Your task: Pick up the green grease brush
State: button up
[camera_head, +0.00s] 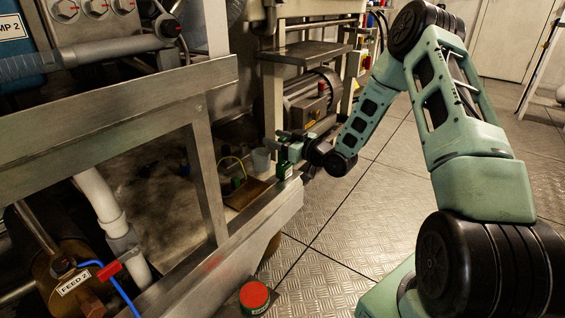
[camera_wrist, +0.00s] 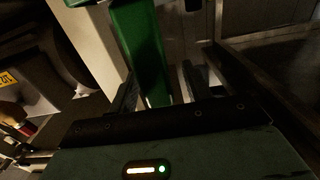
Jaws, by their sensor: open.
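A long green thing, likely the green grease brush (camera_wrist: 140,45), runs down the wrist view between the two fingers of my gripper (camera_wrist: 158,88). The fingers stand apart, and whether either touches it I cannot tell. In the head view my gripper (camera_head: 287,142) is at the far end of the metal frame's beam. Green shows just below it, at the brush (camera_head: 285,170), close to the beam's top edge. My gripper partly hides the brush there, and its bristles cannot be made out.
The grey metal beam (camera_head: 250,222) runs along the machine frame, with an upright post (camera_head: 205,180) at left. A light cup (camera_head: 261,160) and a brown board (camera_head: 245,193) lie behind it. A red-topped can (camera_head: 254,295) stands low in front. The plated floor (camera_head: 335,235) at right is clear.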

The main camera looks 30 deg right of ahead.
grip_shut()
jog(key=shift+r, duration=0.1)
